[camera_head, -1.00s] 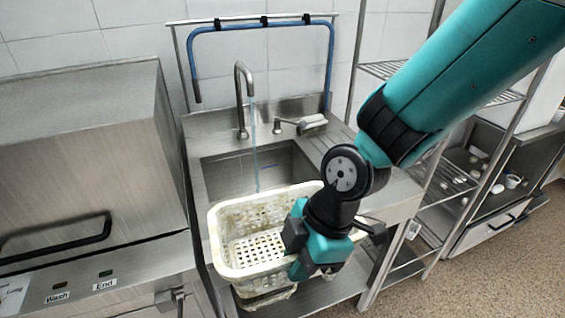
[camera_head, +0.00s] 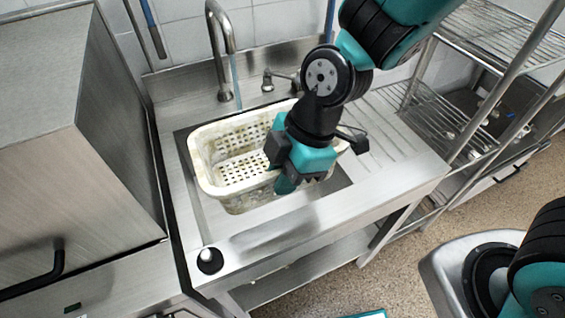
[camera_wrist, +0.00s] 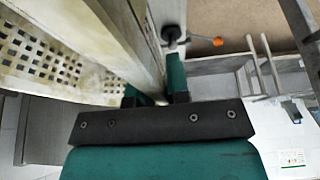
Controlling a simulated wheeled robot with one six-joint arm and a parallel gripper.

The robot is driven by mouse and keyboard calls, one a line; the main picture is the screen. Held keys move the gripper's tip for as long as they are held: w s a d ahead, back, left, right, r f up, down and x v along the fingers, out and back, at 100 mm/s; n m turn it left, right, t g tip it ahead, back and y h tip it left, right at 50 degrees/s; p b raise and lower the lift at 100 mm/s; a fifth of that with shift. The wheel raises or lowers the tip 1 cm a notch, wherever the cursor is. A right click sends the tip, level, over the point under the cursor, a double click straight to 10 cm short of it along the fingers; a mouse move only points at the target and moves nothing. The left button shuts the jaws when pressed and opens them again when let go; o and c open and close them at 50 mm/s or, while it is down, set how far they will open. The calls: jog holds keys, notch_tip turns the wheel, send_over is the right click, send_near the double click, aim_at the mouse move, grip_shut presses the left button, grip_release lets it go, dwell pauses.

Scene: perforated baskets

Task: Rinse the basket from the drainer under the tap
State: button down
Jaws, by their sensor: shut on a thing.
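A cream perforated basket (camera_head: 207,170) with brownish stains is over the sink basin (camera_head: 215,222), roughly level. My gripper (camera_head: 285,182) is shut on the basket's right-hand wall. The wrist view shows the basket (camera_wrist: 75,45) on the left, with its wall between the fingers of my gripper (camera_wrist: 156,97). The tap (camera_head: 222,50) stands behind the basin. A thin water stream (camera_head: 236,85) runs down from it to the basket's back rim; I cannot tell whether it falls inside or just behind. My gripper hides part of the basket's right side.
The ribbed drainer (camera_head: 385,125) right of the basin is bare. A lever handle (camera_head: 280,76) stands beside the tap. A steel dishwasher (camera_head: 70,150) flanks the sink on the left, and a wire rack (camera_head: 500,45) stands on the right. A black round knob (camera_head: 209,260) sits on the front edge.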

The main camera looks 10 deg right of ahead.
aim_at(248, 136)
jog(key=w+a+f, duration=0.1)
jog(key=w, duration=0.2)
jog(key=w+a+f, duration=0.1)
jog(key=w, duration=0.3)
jog(key=w+f, duration=0.1)
jog(key=w, duration=0.2)
jog(key=shift+w+a, duration=0.2)
jog(key=shift+a, duration=0.2)
jog(key=shift+w+a, duration=0.2)
jog(key=shift+w, duration=0.55)
jog(key=shift+w+a, duration=0.25)
jog(key=shift+w, duration=0.55)
jog(key=shift+w+a, duration=0.2)
jog(key=shift+w, duration=0.55)
dwell(4.3)
